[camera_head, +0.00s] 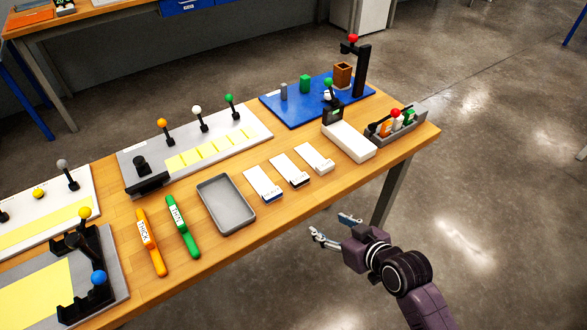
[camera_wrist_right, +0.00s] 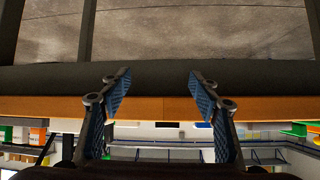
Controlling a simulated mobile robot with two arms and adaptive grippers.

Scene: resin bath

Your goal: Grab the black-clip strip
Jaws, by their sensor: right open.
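Three white strips lie side by side on the wooden table. The middle one, the black-clip strip (camera_head: 288,170), has a dark clip at its near end. The left strip (camera_head: 262,183) has a bluish clip at its near end, and the right strip (camera_head: 314,157) has a pale end. My right gripper (camera_head: 331,226) is open and empty, off the table's front edge and nearer to me than the strips. Its two blue-padded fingers stand apart in the right wrist view (camera_wrist_right: 160,96), where no strip shows. My left gripper is not in view.
A grey tray (camera_head: 226,229) lies left of the strips, with green (camera_head: 182,228) and orange (camera_head: 151,243) tools beyond. A white block (camera_head: 348,142) and a grey holder (camera_head: 407,131) stand to the right. The table's front edge (camera_head: 330,205) lies between my gripper and the strips.

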